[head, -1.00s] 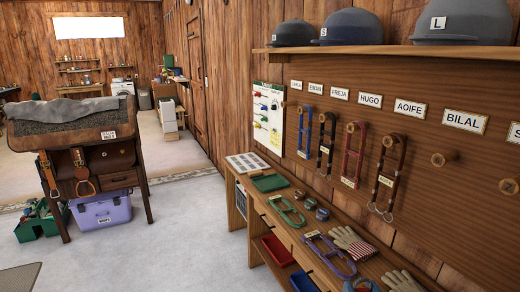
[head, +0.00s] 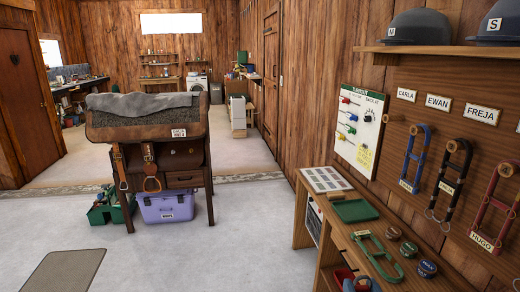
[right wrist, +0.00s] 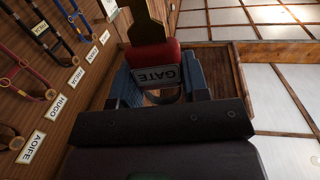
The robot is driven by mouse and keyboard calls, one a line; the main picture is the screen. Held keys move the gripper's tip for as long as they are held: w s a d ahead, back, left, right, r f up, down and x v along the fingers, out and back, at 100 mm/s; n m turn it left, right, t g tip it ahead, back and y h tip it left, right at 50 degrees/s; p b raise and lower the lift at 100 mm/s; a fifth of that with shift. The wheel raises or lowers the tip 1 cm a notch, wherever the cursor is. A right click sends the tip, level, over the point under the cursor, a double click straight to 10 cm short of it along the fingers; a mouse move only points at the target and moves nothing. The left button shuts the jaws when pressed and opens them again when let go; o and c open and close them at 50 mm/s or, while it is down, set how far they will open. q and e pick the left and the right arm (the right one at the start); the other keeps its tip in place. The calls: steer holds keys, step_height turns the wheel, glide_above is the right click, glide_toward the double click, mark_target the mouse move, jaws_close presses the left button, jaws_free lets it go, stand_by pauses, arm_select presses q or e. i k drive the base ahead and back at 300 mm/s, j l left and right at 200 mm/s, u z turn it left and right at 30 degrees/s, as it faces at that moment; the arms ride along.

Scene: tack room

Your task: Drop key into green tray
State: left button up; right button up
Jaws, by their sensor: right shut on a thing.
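The green tray (head: 355,211) lies flat and looks empty on the bench top, beside a sheet of small pictures. In the right wrist view, a red key fob (right wrist: 153,54) with a white label reading GATE, upside down, sits between the blue fingers of my right gripper (right wrist: 162,82), which is shut on it. My left gripper is out of view.
The bench (head: 330,245) runs along the right wall. A green halter (head: 377,256) and several round tins lie nearer than the tray. A saddle stand (head: 150,150) and a purple box (head: 168,207) stand left; floor between is clear.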

mark_target(359, 212)
steer(key=i+u, duration=0.15)
steer(key=i, duration=0.95)
steer(key=i+j+z, duration=0.1)
steer(key=i+z, duration=0.15)
steer(key=i, duration=0.2)
steer(key=i+j+z, duration=0.25)
steer(key=i, duration=0.25)
steer(key=i+j+z, duration=0.15)
steer(key=i+z, duration=0.3)
steer(key=i+j+z, duration=0.2)
steer(key=z, duration=0.3)
steer(key=i+j+z, duration=0.25)
steer(key=j+z, duration=0.2)
steer(key=i+j+z, duration=0.2)
steer(key=j+z, duration=0.15)
steer(key=j, duration=0.25)
